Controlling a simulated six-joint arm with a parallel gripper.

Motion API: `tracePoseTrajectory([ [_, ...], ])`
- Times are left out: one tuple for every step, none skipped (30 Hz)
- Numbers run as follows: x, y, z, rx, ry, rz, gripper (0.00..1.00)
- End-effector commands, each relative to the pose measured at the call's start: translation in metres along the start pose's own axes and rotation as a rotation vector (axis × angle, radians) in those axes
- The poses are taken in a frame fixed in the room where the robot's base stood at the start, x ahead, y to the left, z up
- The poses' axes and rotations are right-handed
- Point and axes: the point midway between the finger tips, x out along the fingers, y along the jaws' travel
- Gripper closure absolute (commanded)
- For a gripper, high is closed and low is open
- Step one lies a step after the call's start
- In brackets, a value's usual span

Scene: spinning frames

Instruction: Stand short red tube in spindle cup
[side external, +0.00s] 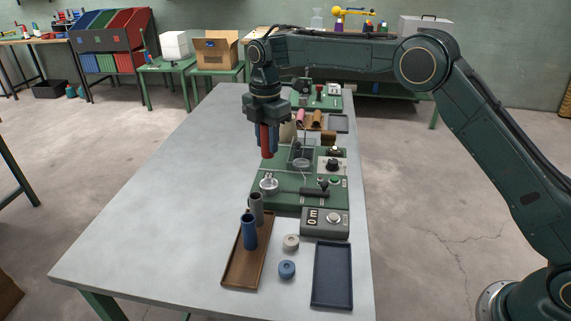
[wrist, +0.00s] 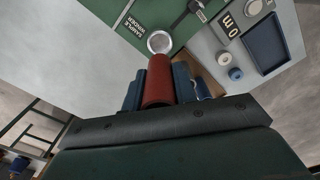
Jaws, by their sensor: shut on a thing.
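My gripper (side external: 267,148) is shut on the short red tube (side external: 265,138) and holds it upright in the air above the bench. In the wrist view, the red tube (wrist: 158,82) sits between the two blue fingers of my gripper (wrist: 158,92). The spindle cup (side external: 268,184) is a round silvery cup at the near left corner of the green winder base (side external: 285,203). The tube is above the cup and apart from it. The wrist view shows the cup (wrist: 159,41) just beyond the tube's far end, its opening uncovered.
A brown tray (side external: 236,271) holds a blue tube (side external: 250,232) and a grey tube (side external: 257,207). Grey (side external: 291,242) and blue (side external: 287,269) round pieces lie beside a dark blue tray (side external: 332,275). A black-handled lever (side external: 314,192) is right of the cup. The bench's left side is clear.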

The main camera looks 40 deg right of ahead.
Motion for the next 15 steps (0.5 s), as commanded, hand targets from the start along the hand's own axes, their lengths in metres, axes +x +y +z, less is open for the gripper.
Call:
tracePoseTrajectory([
  [0.011, -0.001, 0.000, 0.000, 0.000, -0.005, 0.94],
  [0.017, -0.001, 0.000, 0.000, 0.000, -0.003, 0.94],
  [0.024, -0.001, 0.000, 0.000, 0.000, -0.004, 0.94],
  [0.029, -0.001, 0.000, 0.000, 0.000, -0.003, 0.94],
  [0.034, -0.001, 0.000, 0.000, 0.000, -0.003, 0.94],
  [0.041, -0.001, 0.000, 0.000, 0.000, -0.003, 0.94],
  [0.045, -0.001, 0.000, 0.000, 0.000, -0.003, 0.94],
  [0.049, -0.001, 0.000, 0.000, 0.000, -0.002, 0.94],
  [0.052, 0.000, 0.000, 0.000, 0.000, -0.001, 0.94],
  [0.055, 0.000, 0.000, 0.000, 0.000, -0.001, 0.94],
  [0.057, 0.000, 0.000, 0.000, 0.000, -0.001, 0.94],
  [0.059, 0.000, 0.000, 0.000, 0.000, 0.000, 0.94],
  [0.060, 0.000, 0.000, 0.000, 0.000, 0.000, 0.94],
  [0.061, 0.000, 0.000, 0.000, 0.000, 0.001, 0.94],
  [0.061, 0.000, 0.000, 0.000, 0.000, 0.001, 0.94],
])
